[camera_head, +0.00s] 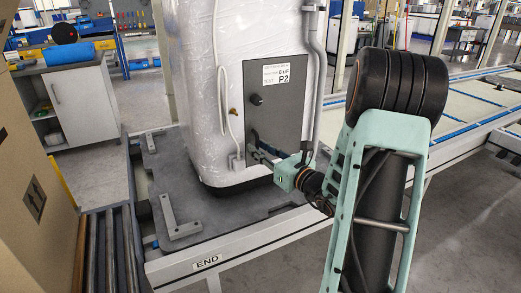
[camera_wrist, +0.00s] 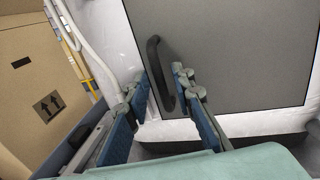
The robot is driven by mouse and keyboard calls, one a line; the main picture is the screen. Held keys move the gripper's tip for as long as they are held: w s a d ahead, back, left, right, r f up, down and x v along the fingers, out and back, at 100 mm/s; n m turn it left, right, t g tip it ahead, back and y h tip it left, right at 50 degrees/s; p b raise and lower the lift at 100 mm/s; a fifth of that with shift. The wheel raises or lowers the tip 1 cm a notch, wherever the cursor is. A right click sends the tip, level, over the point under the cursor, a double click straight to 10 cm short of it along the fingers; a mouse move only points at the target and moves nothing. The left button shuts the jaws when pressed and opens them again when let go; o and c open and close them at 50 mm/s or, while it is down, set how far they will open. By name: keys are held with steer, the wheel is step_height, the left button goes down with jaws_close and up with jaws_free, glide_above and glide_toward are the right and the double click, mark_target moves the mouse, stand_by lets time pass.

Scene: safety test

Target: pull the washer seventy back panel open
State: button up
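The washer (camera_head: 200,60) is a tall white body in clear wrap. Its grey back panel (camera_head: 290,95) carries a black knob and a white label reading P2, and looks shut. In the wrist view the panel (camera_wrist: 235,50) fills the upper right, with a dark curved bar handle (camera_wrist: 161,75) near its lower left corner. My gripper (camera_head: 256,150) is at the panel's lower left. In the wrist view my gripper (camera_wrist: 162,82) has its fingers apart, one on each side of the handle, with gaps visible; contact is unclear. The handle is hard to make out in the head view.
The washer stands on a dark pallet (camera_head: 215,210) on a roller conveyor. A grey pipe (camera_head: 315,75) and a white hose (camera_head: 228,80) run beside the panel. A cardboard box (camera_head: 30,190) stands at left. The floor at right front is clear.

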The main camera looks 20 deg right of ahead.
jaws_close()
steer(key=shift+s, duration=0.1)
